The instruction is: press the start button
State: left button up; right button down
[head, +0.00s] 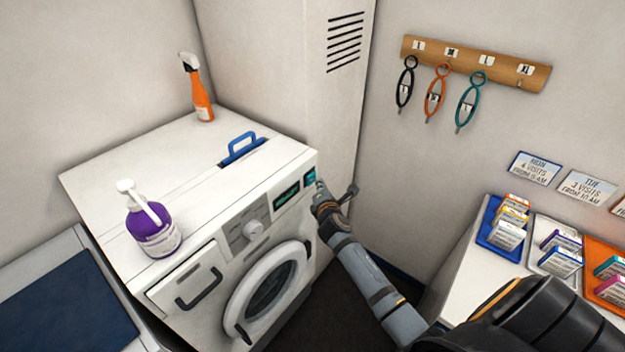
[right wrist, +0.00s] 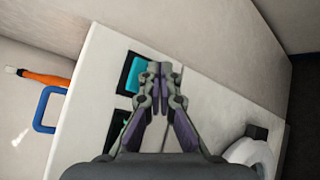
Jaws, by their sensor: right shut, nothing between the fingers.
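The white washing machine (head: 215,262) has a control panel along its top front edge. A teal square button (head: 310,177) in a dark frame sits at the panel's right end, beside a dark display (head: 287,196) with green characters. My right gripper (head: 319,187) is shut and empty, with its tips at the panel close to the button. My left gripper is out of view.
A purple pump bottle (head: 153,232), an orange spray bottle (head: 199,98) and a blue handle (head: 240,147) are on the machine's top. A tall cabinet (head: 290,60) stands behind. Trays with boxes lie on the right counter.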

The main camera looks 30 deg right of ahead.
dwell(0.6)
jog(key=shift+w+a, duration=0.15)
jog(key=shift+w, duration=0.25)
jog(key=shift+w+a, duration=0.2)
jog(key=shift+w, duration=0.25)
dwell(0.6)
dwell(0.4)
jog(key=shift+s+d+p, duration=0.35)
jog(key=shift+s, duration=0.5)
jog(key=s, duration=0.1)
jog(key=s+d, duration=0.1)
jog(key=s, duration=0.1)
jog(key=s+d+p, duration=0.1)
jog(key=shift+s, duration=0.3)
